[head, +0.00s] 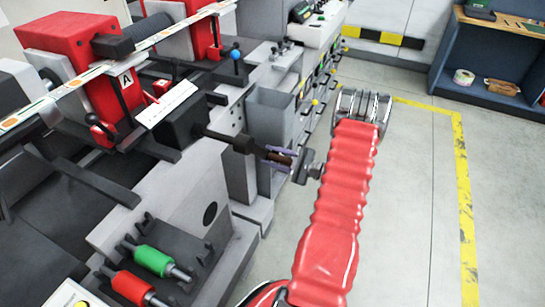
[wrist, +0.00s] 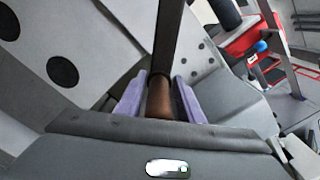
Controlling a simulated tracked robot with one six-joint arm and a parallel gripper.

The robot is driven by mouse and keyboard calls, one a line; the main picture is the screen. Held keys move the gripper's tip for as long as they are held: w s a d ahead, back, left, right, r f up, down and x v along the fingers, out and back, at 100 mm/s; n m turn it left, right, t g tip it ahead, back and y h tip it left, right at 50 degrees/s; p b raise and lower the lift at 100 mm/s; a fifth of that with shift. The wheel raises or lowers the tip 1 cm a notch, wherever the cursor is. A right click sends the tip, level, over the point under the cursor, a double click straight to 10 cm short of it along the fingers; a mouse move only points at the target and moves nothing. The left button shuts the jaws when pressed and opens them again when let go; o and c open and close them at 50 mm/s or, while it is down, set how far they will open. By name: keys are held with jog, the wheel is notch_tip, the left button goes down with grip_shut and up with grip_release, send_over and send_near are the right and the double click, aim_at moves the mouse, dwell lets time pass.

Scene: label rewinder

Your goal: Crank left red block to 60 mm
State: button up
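The left red block (head: 95,85), marked A, stands on the machine at the upper left. A white scale strip (head: 167,104) lies to its right; its markings are too small to read. A dark crank arm runs from a black housing (head: 185,122) to a brown crank handle (head: 278,158). My gripper (head: 280,157) has its purple fingers on both sides of this handle and looks shut on it. In the wrist view the brown handle (wrist: 160,98) fills the space between the purple fingers (wrist: 159,95). The far end of the handle is partly hidden.
A second red block (head: 190,35) stands farther back, near a blue ball knob (head: 236,54). A grey bin (head: 272,118) is just behind the crank. Green (head: 152,260) and red (head: 132,287) rollers lie at the lower left. The floor to the right (head: 415,200) is clear.

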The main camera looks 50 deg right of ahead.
jog(key=shift+o, duration=0.6)
jog(key=v, duration=1.3)
jog(key=shift+s+d, duration=0.2)
jog(key=shift+s, duration=0.15)
jog(key=shift+f, duration=0.15)
